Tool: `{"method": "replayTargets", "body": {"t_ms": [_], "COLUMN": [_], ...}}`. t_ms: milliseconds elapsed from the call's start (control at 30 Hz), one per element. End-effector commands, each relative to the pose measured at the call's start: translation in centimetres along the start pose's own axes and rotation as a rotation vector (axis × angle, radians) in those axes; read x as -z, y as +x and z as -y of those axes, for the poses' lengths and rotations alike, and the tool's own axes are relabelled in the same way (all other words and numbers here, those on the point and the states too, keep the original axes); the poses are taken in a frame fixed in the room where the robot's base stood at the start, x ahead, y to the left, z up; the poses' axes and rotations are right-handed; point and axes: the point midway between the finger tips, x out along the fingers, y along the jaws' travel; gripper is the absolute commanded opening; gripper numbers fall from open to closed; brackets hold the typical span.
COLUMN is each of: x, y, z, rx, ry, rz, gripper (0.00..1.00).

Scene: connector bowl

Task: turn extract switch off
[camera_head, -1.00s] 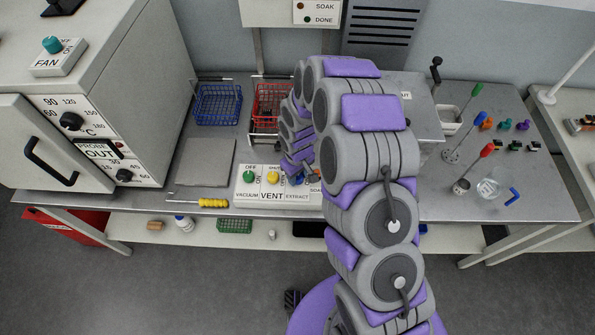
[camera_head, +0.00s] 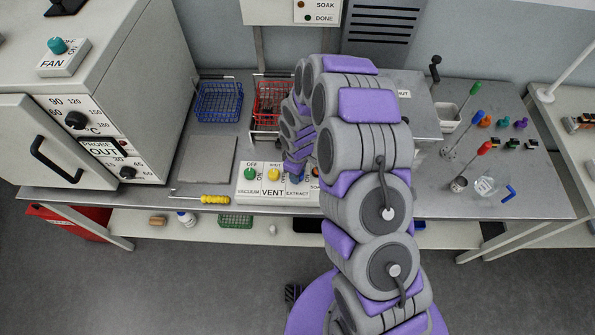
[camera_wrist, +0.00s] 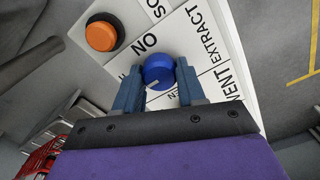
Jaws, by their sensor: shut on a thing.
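The extract switch is a blue knob (camera_wrist: 158,70) on a white panel, with the word EXTRACT printed beside it in the wrist view. My gripper (camera_wrist: 158,84) is at this knob with one finger on each side, shut on it. A small light mark shows on the knob's near side. In the head view the panel (camera_head: 277,198) lies at the bench's front edge, with a green vacuum knob (camera_head: 250,174) and a yellow vent knob (camera_head: 274,174). My arm hides most of the blue knob and the gripper there.
An orange knob (camera_wrist: 101,36) sits close to the blue one, labelled SOAK. A yellow screwdriver (camera_head: 214,199) lies left of the panel. Blue (camera_head: 219,102) and red (camera_head: 271,104) wire baskets stand behind. Upright coloured-handled tools stand at the right.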

Motion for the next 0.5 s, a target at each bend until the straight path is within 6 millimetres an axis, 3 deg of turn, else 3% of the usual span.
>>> {"method": "replayTargets", "body": {"t_ms": [167, 200, 500], "x": [0.13, 0.13, 0.01], "y": [-0.08, -0.08, -0.06], "z": [-0.14, -0.14, -0.04], "rx": [-0.004, -0.004, -0.002], "ry": [-0.001, -0.001, 0.0], "rz": [-0.004, -0.004, -0.002], "gripper": [0.09, 0.4, 0.65]}}
